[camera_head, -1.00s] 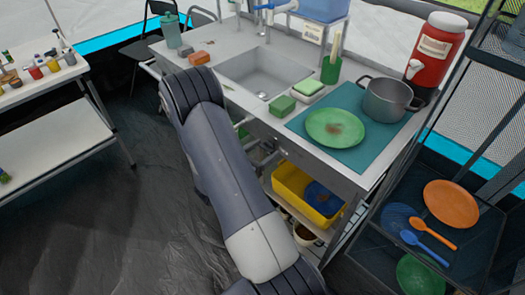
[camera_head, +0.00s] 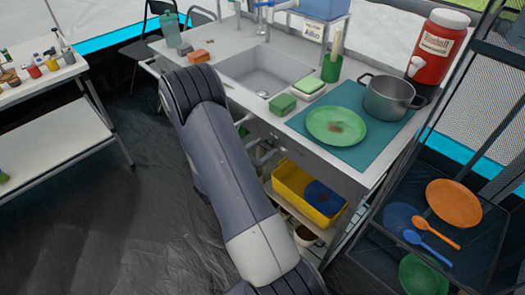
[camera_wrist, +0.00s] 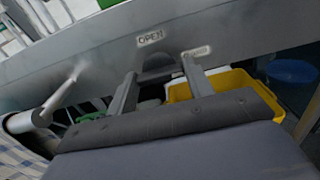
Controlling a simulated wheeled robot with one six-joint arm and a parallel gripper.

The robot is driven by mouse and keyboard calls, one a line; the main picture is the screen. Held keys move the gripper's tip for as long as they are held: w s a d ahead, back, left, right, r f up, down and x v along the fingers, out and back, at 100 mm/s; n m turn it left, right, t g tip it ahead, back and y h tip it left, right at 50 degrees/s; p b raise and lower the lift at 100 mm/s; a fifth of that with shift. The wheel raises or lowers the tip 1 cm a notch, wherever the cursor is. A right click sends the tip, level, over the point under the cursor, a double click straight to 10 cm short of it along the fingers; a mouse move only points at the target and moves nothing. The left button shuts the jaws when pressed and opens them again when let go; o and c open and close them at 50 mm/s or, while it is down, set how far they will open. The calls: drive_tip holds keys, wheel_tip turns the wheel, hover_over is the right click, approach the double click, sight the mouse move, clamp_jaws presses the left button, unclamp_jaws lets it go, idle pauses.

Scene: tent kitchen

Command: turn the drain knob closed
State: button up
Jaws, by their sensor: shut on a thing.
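The drain knob (camera_wrist: 157,62) is a dark grey piece on the sink unit's front panel, between my two fingers in the wrist view. An OPEN label (camera_wrist: 150,38) is above it, and a second, blurred label (camera_wrist: 197,51) is to its right. My gripper (camera_wrist: 159,70) is shut on the knob, a finger on each side. Its lower part is partly hidden behind my gripper. In the head view my arm hides the knob and gripper beside the sink unit's front.
The sink (camera_head: 262,78) is set in the metal counter. A green plate (camera_head: 336,126) and a pot (camera_head: 389,97) stand on its right. A yellow bin (camera_head: 300,190) sits on the shelf below. A pipe (camera_wrist: 60,97) juts out left of my gripper.

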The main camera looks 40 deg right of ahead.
drive_tip(key=o, duration=1)
drive_tip(key=a, duration=0.7)
drive_tip(key=s+a, duration=0.1)
drive_tip(key=a, duration=0.2)
drive_tip(key=shift+a, duration=0.4)
drive_tip(key=shift+d, duration=0.15)
drive_tip(key=d, duration=0.6)
drive_tip(key=w+d, duration=0.1)
drive_tip(key=d, duration=0.3)
drive_tip(key=shift+d, duration=0.1)
drive_tip(key=shift+d+r+p, duration=0.1)
drive_tip(key=shift+d+p, duration=0.15)
drive_tip(key=shift+p, duration=0.05)
drive_tip(key=shift+a+n+p, duration=0.1)
drive_tip(key=shift+n+p, duration=0.2)
drive_tip(key=shift+p, duration=0.05)
